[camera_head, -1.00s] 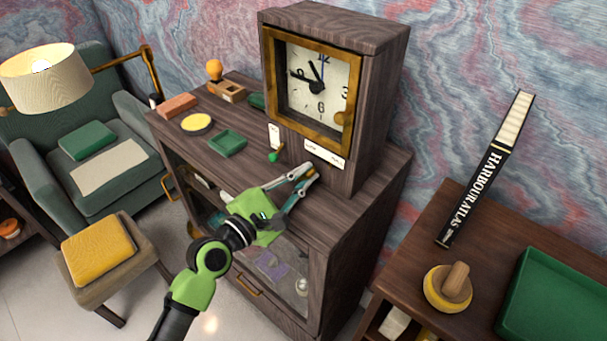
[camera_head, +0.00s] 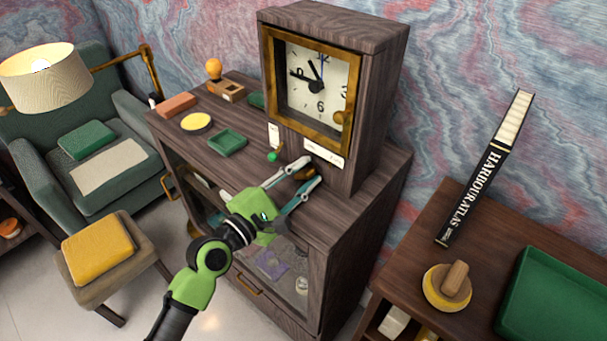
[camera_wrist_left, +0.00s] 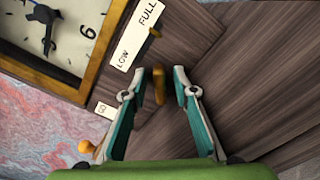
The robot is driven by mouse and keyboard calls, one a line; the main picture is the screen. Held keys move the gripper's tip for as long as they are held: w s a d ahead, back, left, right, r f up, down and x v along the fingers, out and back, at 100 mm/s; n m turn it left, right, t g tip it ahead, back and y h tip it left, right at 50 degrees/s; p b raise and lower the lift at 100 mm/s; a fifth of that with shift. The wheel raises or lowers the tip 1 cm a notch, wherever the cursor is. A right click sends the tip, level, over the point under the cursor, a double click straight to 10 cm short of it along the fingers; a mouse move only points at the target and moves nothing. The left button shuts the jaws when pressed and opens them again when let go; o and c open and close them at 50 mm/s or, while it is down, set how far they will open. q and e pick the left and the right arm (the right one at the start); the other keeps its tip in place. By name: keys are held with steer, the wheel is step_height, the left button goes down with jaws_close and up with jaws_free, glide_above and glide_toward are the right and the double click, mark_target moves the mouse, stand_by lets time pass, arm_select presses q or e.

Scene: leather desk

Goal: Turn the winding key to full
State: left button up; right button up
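The winding key (camera_head: 305,173) is a small brass-brown piece low on the front of the dark wooden clock (camera_head: 385,75). In the left wrist view the key (camera_wrist_left: 159,85) stands between the fingertips of my left gripper (camera_wrist_left: 166,82), with gaps showing on both sides. My left gripper (camera_head: 311,170) is open in the head view, one finger on each side of the key. A white strip marked LOW and FULL (camera_wrist_left: 138,36) lies beside it, with a small brass piece (camera_wrist_left: 154,33) at its edge. My right gripper is not in view.
The clock stands on a wooden cabinet (camera_head: 365,190). A green knob (camera_head: 273,156) sits left of the key. A green tray (camera_head: 227,143), a yellow disc (camera_head: 196,122) and a reddish block (camera_head: 177,106) lie on the cabinet's left part. A leaning book (camera_head: 485,170) stands on the right table.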

arm_select(q)
steer(key=shift+a, duration=0.1)
steer(key=shift+s+a+f, duration=0.1)
steer(key=shift+s+a, duration=0.15)
steer(key=shift+s, duration=0.1)
steer(key=v, duration=1.1)
